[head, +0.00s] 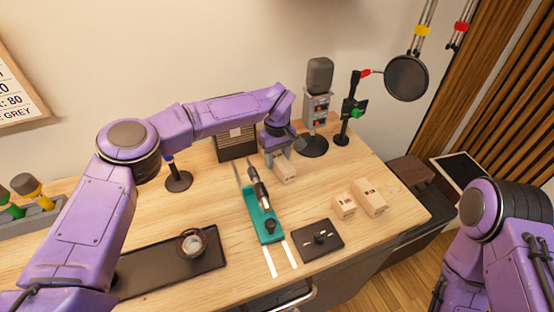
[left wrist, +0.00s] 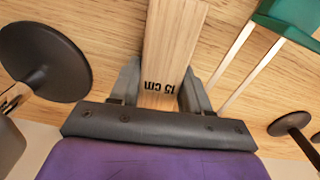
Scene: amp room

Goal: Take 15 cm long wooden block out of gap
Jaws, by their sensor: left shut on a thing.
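The wooden block marked "15 cm" (left wrist: 170,50) is between the two fingers of my left gripper (left wrist: 160,88). In the head view, this block (head: 286,172) shows as a pale piece under my left gripper (head: 277,153), towards the back of the table. My left gripper is shut on it. The fingers hide part of its sides, and its far end runs out of the left wrist view. I cannot tell whether it touches the table. My right arm shows at the lower right, but its gripper is out of view.
A teal holder with a tool (head: 265,225) and pale strips (head: 280,258) lies in front of the block. Two other wooden blocks (head: 344,206) (head: 371,196) stand to the right. A black plate (head: 317,240), a microphone stand (head: 314,145) and a dark tray (head: 150,277) are nearby.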

